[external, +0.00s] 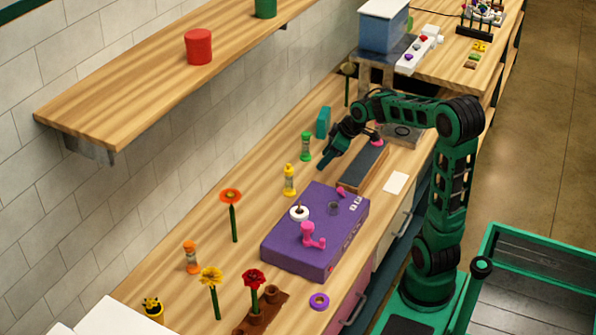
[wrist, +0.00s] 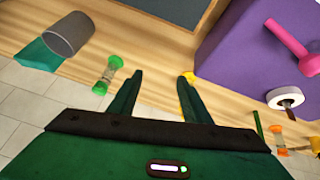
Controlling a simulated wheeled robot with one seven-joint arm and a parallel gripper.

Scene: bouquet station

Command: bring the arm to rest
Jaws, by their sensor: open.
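My gripper (external: 333,157) is raised above the wooden counter, near the green hourglass (external: 306,146) and the dark tray (external: 362,166). In the wrist view its two dark green fingers (wrist: 158,92) are spread apart with nothing between them. The green hourglass also shows in the wrist view (wrist: 108,75), left of the fingers and apart from them. A yellow hourglass (external: 289,180) stands on the counter and is partly hidden behind the right finger in the wrist view. My arm is bent over the counter from the right.
A purple box (external: 290,246) with pink handles stands in front of my gripper. A teal block (external: 323,121) is behind it. Flowers, including an orange one (external: 231,197) and a red one (external: 254,279), stand at the front left. A wooden shelf (external: 130,105) overhangs the counter at left.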

